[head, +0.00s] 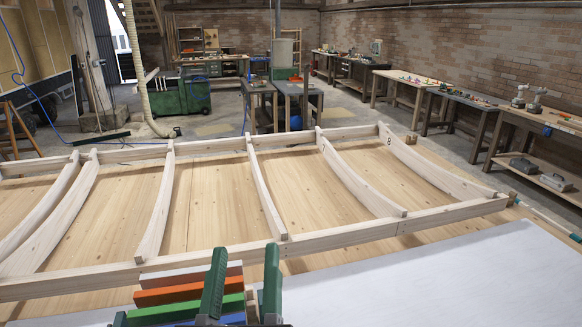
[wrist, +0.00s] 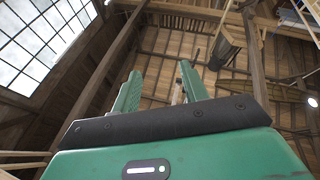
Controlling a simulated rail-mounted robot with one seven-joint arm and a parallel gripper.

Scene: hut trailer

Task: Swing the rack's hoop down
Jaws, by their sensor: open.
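A pale wooden rack (head: 340,236) lies across the workbench in the head view, with long rails and several curved ribs such as this one (head: 265,190). I cannot tell which part is the hoop; no separate hoop stands out. My gripper (head: 245,256) is at the bottom of the head view, on the near side of the rack's front rail. Its two green fingers point up and stand apart with nothing between them. In the wrist view the open gripper (wrist: 159,84) points toward the roof beams, and no part of the rack shows there.
Striped white, orange, green and blue bars (head: 190,293) sit just left of my gripper. A bare white sheet (head: 450,280) covers the near right. Light wooden boards (head: 215,200) lie under the rack. Side benches with tools (head: 540,118) line the right wall, well away.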

